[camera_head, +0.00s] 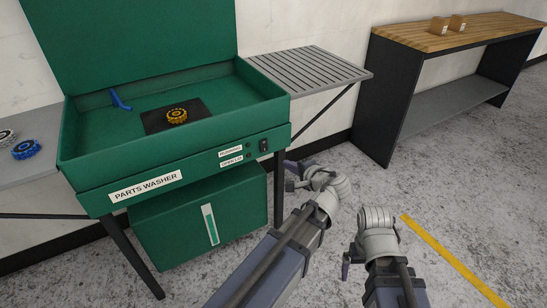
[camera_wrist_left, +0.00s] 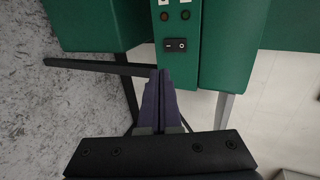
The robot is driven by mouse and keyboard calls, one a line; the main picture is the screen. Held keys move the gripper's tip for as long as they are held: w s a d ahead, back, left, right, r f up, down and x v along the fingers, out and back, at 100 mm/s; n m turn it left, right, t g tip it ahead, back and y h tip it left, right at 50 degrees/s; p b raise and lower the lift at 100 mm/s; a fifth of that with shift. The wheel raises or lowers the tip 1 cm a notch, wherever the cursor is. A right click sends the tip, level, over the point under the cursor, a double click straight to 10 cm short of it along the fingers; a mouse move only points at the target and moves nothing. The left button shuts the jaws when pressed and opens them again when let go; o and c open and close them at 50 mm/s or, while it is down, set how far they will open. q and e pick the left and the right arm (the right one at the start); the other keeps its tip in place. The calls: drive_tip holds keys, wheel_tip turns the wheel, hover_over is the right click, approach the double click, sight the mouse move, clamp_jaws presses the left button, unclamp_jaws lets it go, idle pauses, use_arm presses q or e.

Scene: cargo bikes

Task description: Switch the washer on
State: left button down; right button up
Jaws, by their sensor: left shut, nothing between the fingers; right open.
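The green parts washer (camera_head: 190,165) stands at the left with its lid (camera_head: 140,35) raised. A black rocker switch (camera_head: 263,145) is at the right end of its front panel, beside two small dark lamps labelled RUNNING and OPEN LID. The switch (camera_wrist_left: 175,45), marked with a line and a circle, also shows in the left wrist view, below a dull red and a dull green lamp. My left gripper (camera_head: 291,174) is shut and empty, with its fingers (camera_wrist_left: 158,85) pointing toward the panel just short of the switch. My right gripper (camera_head: 346,262) is open, lower right, away from the washer.
A yellow gear (camera_head: 177,115) lies on a black mat in the basin, near a blue tool (camera_head: 119,102). A blue gear (camera_head: 25,149) and a grey one sit on the left shelf. A slatted rack (camera_head: 308,69) adjoins the washer. A wooden-topped bench (camera_head: 465,32) holds two small boxes.

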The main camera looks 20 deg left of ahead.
use_arm(q)
drive_tip(key=b, duration=0.4)
approach(265, 150)
wheel_tip(265, 150, down, 3)
drive_tip(key=w+a, duration=0.1)
drive_tip(key=a, duration=0.1)
drive_tip(key=shift+w+a+r, duration=0.1)
drive_tip(key=shift+w+a, duration=1.15)
drive_tip(key=shift+a, duration=0.15)
drive_tip(key=shift+b, duration=0.3)
drive_tip(key=shift+w+a, duration=0.15)
drive_tip(key=shift+a, duration=0.05)
